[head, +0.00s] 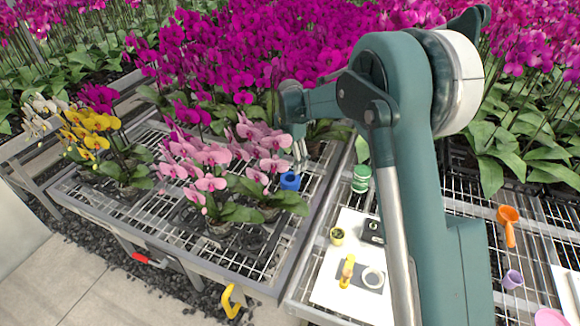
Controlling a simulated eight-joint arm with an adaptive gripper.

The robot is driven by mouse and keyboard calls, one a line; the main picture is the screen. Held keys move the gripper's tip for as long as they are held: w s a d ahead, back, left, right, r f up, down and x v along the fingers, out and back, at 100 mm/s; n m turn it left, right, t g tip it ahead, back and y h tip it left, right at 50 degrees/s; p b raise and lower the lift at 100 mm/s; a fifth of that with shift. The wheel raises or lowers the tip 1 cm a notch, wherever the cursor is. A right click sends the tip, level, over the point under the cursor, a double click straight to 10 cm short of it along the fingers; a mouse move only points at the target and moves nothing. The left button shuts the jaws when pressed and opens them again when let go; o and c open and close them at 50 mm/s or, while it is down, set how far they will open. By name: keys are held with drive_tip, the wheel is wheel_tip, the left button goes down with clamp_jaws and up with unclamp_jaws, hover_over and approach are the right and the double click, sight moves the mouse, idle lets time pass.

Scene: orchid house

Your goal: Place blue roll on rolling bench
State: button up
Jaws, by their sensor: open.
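The blue roll (290,181) is at the right side of the rolling bench (288,246), a wire-mesh bench with a grey metal frame, and appears to rest on its mesh. It is beside the pink orchids. My gripper (300,158) points down just above the roll, open. Its fingertips look clear of the roll's body, though the exact gap is hard to tell. Leaves hide part of the roll's base.
Potted pink orchids (210,183) and yellow orchids (90,130) crowd the rolling bench. A green roll (361,178), a white board (325,285) with small tools, an orange scoop (509,223) and a purple cup (512,279) are on the right bench. Magenta orchids stand behind.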

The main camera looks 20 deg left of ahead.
drive_tip(key=shift+r, duration=0.5)
idle(0.6)
drive_tip(key=s+d+r+m+t, duration=0.1)
drive_tip(key=s+d+r+m, duration=0.2)
drive_tip(key=d+r+m, duration=0.55)
drive_tip(key=s+d+r+m+t+y, duration=0.1)
drive_tip(key=s+d+r, duration=0.4)
drive_tip(key=d, duration=0.8)
drive_tip(key=s+d+r+m+t, duration=0.15)
drive_tip(key=d+r+m, duration=0.25)
drive_tip(key=d+r, duration=0.6)
drive_tip(key=s+d+r+m+t, duration=0.1)
drive_tip(key=s+d+m+t, duration=0.1)
drive_tip(key=s+d+m, duration=1.05)
drive_tip(key=s+d+f+m+t, duration=0.1)
drive_tip(key=s+d+f+m, duration=0.1)
drive_tip(key=s+d, duration=0.4)
drive_tip(key=s+d+f+m+h, duration=0.1)
drive_tip(key=s+d+f+m, duration=0.1)
drive_tip(key=s+d, duration=0.4)
drive_tip(key=shift+s+d+f+m+t, duration=0.35)
drive_tip(key=shift+s+f, duration=0.15)
drive_tip(key=shift+s, duration=1.55)
drive_tip(key=shift+f, duration=0.15)
